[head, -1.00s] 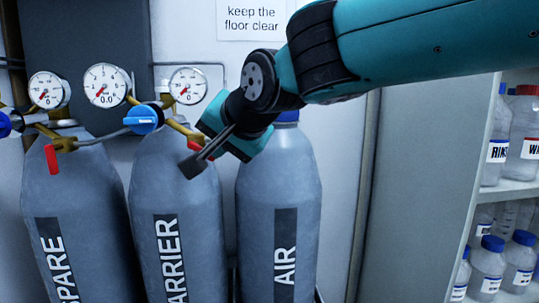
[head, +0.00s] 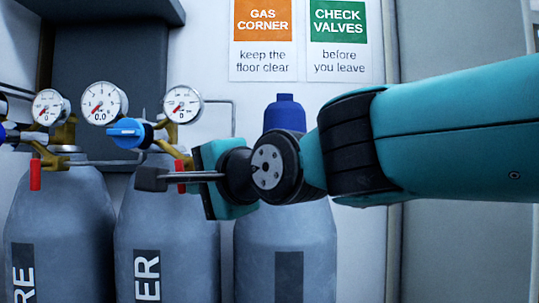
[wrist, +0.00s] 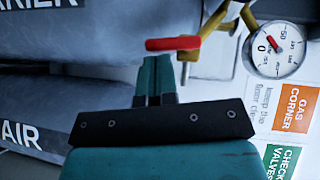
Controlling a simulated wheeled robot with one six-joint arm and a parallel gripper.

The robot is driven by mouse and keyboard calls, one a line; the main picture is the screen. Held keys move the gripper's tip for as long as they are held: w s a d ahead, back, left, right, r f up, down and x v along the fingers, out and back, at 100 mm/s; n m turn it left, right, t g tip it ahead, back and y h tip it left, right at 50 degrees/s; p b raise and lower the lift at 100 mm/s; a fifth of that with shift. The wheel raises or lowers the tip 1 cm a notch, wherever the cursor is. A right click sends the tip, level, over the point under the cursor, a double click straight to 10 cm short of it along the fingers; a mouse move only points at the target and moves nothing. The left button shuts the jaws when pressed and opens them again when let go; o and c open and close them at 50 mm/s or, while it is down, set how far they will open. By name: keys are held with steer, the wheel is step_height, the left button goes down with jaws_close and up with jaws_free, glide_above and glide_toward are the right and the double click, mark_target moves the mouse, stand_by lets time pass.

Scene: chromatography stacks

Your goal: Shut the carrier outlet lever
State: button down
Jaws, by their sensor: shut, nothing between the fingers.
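The carrier outlet lever (head: 181,168) is red and hangs down from the brass fitting on the carrier cylinder's regulator. My gripper partly covers it in the head view. In the wrist view the lever (wrist: 172,44) lies just beyond the fingertips, with its free end to the left; whether they touch it I cannot tell. My gripper (head: 150,179) points left across the front of the carrier cylinder (head: 165,240). Its fingers (wrist: 155,62) are together and empty.
The spare cylinder's red lever (head: 35,174) hangs down at the left. A blue knob (head: 126,132) and several round gauges, one at the right (head: 182,104), sit above the levers. The air cylinder (head: 284,235) stands below my wrist.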

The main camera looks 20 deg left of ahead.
steer(key=w+d+b+v, duration=0.1)
steer(key=w+b+v, duration=0.1)
steer(key=v, duration=1)
steer(key=shift+d+f+b, duration=0.15)
steer(key=shift+d+b, duration=0.15)
steer(key=shift+b, duration=0.2)
steer(key=s+d+f+n+g+h+p, duration=0.2)
steer(key=d+f+h+p, duration=0.3)
steer(key=d, duration=0.7)
steer(key=s+d+f+n+g+h+p, duration=0.2)
steer(key=s+d+f+n+h+p, duration=0.1)
steer(key=d+f, duration=0.6)
steer(key=d+n+h+p, duration=0.1)
steer(key=d+n+p, duration=0.1)
steer(key=d, duration=0.2)
steer(key=shift+f+h+p, duration=0.3)
steer(key=shift+f+h, duration=0.05)
steer(key=shift+h, duration=0.05)
steer(key=c, duration=1.4)
jaws_free()
steer(key=s+d+f+n+g+h+p, duration=0.1)
steer(key=s+d+f+n+g, duration=0.1)
steer(key=s+d, duration=0.2)
steer(key=shift+s+d+f, duration=0.2)
steer(key=shift+s+d, duration=0.05)
steer(key=shift+s, duration=0.2)
steer(key=shift+s+f+n, duration=0.1)
steer(key=shift+f+n, duration=0.05)
steer(key=shift+n, duration=0.15)
